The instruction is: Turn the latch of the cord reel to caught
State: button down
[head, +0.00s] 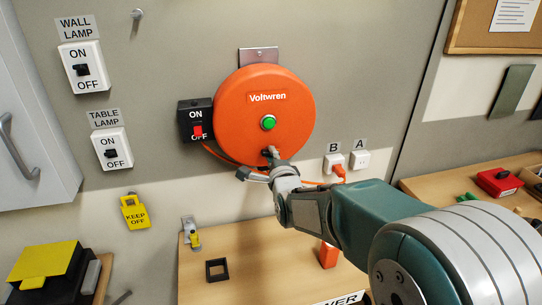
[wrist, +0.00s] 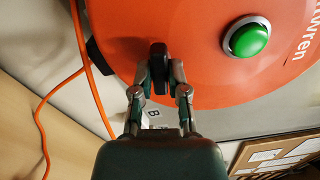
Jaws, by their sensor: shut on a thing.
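The cord reel (head: 285,85) is a round orange disc marked Voltwren, mounted on the grey wall. It has a green button (head: 268,122) at its middle, which also shows in the wrist view (wrist: 246,40). The latch (wrist: 158,58) is a small dark knob low on the reel's face. My gripper (head: 271,156) is at the reel's lower edge, and in the wrist view its two fingers (wrist: 161,74) are shut on the latch, one on each side. In the head view my gripper mostly hides the latch. I cannot read any marking for the latch's position.
A black ON/OFF switch box (head: 194,120) with a red rocker sits left of the reel. An orange cord (wrist: 90,65) runs below the reel to a plug in socket B (head: 335,164). A wooden bench (head: 240,260) stands below. Lamp switches (head: 85,68) are at the left.

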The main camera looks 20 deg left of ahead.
jog(key=shift+f+m, duration=0.25)
jog(key=shift+m, duration=0.55)
jog(key=m, duration=0.4)
jog(key=shift+s+f+m, duration=0.1)
jog(key=shift+m, duration=0.2)
jog(key=m, duration=0.4)
jog(key=shift+m, duration=0.3)
jog(key=shift+f, duration=0.1)
jog(key=c, duration=0.7)
grip_release()
jog(key=shift+o, duration=0.9)
jog(key=shift+a+r, duration=0.15)
jog(key=shift+r, duration=0.05)
